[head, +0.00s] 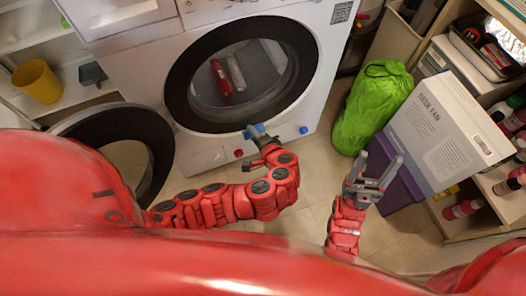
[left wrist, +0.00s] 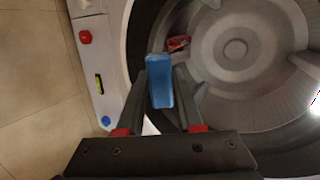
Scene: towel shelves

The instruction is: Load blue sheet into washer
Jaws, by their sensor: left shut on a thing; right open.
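The washer (head: 125,63) is white, and its round door (head: 128,118) is swung open to the left. My left gripper (head: 256,135) is at the lower rim of the drum opening (head: 187,122). It is shut on a small blue piece, the blue sheet (left wrist: 160,82), which shows between the fingers in the left wrist view. In that view the sheet overlaps the opening's rim and the drum (left wrist: 235,50) lies beyond it. I cannot tell how far inside the sheet is. My right gripper (head: 373,178) is open and empty, over the floor at the right.
A green bag (head: 372,105), a white fan box (head: 445,135) and a purple box (head: 398,190) stand right of the washer. Shelves with bottles (head: 465,208) are at the far right. A yellow cup (head: 37,80) is on the left shelf. A red item (left wrist: 178,43) shows inside the drum.

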